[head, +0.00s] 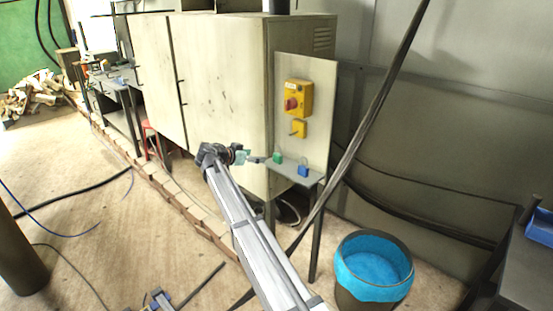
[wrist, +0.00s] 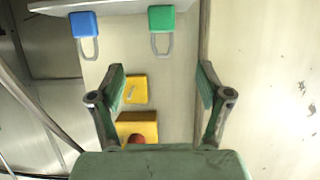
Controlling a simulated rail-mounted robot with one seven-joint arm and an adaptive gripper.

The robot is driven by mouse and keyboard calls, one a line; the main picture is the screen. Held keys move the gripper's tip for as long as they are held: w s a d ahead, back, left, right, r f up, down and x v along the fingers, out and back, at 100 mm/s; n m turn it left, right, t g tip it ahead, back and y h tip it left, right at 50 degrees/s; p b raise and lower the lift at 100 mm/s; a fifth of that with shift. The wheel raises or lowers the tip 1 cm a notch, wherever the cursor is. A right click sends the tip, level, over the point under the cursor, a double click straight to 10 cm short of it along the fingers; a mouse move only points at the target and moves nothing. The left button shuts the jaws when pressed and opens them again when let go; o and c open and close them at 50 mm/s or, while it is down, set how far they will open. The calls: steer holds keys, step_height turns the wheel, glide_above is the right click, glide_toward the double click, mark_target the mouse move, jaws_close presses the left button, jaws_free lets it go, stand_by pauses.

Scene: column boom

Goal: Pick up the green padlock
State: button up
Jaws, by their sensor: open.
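The green padlock (head: 277,157) is on a small grey shelf (head: 293,168) in front of the pale panel. In the wrist view the green padlock (wrist: 161,18) shows at the top, its grey shackle pointing down in the picture. My gripper (head: 257,158) is just left of the padlock in the head view. In the wrist view my gripper (wrist: 162,80) is open, with nothing between its fingers; the green padlock is beyond the fingertips, roughly centred between them.
A blue padlock (head: 303,170) sits to the right of the green one; in the wrist view the blue padlock (wrist: 84,25) is to its left. A yellow switch box (head: 298,97) with a red knob is on the panel. A blue-lined bin (head: 374,267) and a slanting dark pole (head: 358,135) are right.

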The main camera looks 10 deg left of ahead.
mark_target(277, 155)
steer(key=p+x, duration=0.2)
steer(key=x, duration=0.7)
steer(key=shift+w+d+f, duration=0.1)
steer(key=shift+w+f, duration=0.1)
steer(key=shift+w, duration=0.1)
steer(key=shift+w+d+p, duration=0.3)
steer(key=shift+w+p, duration=0.2)
steer(key=shift+p, duration=0.15)
steer(key=p+x, duration=0.1)
steer(key=x, duration=0.2)
steer(key=shift+w+f+p, duration=0.1)
steer(key=shift+w+p, duration=0.1)
steer(key=shift+p, duration=0.1)
steer(key=shift+w+d+f, duration=0.2)
steer(key=shift+w+d, duration=0.05)
steer(key=c, duration=1.3)
